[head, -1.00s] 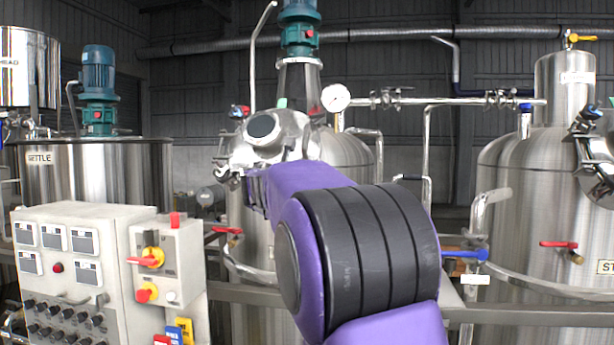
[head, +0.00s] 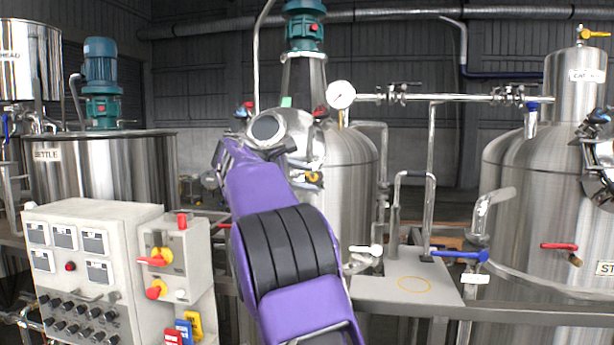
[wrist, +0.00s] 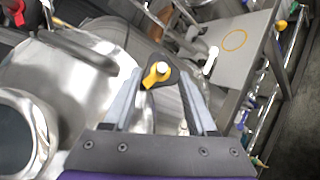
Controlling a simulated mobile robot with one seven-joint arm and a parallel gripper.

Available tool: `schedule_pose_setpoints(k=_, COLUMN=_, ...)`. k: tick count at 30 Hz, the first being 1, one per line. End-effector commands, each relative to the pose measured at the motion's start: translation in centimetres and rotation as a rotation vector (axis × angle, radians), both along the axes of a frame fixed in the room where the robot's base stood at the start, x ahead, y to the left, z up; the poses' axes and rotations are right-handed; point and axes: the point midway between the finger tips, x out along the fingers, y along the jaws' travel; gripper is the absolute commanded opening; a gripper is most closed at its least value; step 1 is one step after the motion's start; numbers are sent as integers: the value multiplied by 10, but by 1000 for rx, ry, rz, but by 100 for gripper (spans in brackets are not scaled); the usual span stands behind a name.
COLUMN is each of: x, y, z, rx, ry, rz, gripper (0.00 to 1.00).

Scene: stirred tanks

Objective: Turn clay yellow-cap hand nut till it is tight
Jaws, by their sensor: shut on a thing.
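The yellow-cap hand nut (wrist: 156,75) sits between my two fingertips in the wrist view, with a dark lug around it, at the edge of the shiny tank lid. My gripper (wrist: 158,80) is shut on it. In the head view the yellow cap (head: 314,179) shows small beside the end of my purple arm, low on the right of the middle tank's hatch. My fingers are hard to make out there. The thread and how tight the nut is cannot be seen.
A round sight glass (head: 266,128) stands close to my wrist. Blue-capped (head: 244,109) and red-capped (head: 320,112) parts sit higher on the hatch. A pressure gauge (head: 341,95) and pipes are right of it. A control panel (head: 90,255) stands left; a grey shelf (head: 405,285) lies right.

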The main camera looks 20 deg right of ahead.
Motion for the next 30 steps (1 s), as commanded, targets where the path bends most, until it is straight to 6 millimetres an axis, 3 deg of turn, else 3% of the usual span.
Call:
schedule_pose_setpoints(k=12, x=2, y=-1, z=2, rx=128, ry=-88, rz=-97, gripper=2)
schedule_pose_setpoints(k=29, x=2, y=-1, z=3, rx=146, ry=-99, rz=-112, gripper=2)
schedule_pose_setpoints(k=30, x=2, y=-1, z=3, rx=146, ry=-99, rz=-112, gripper=61)
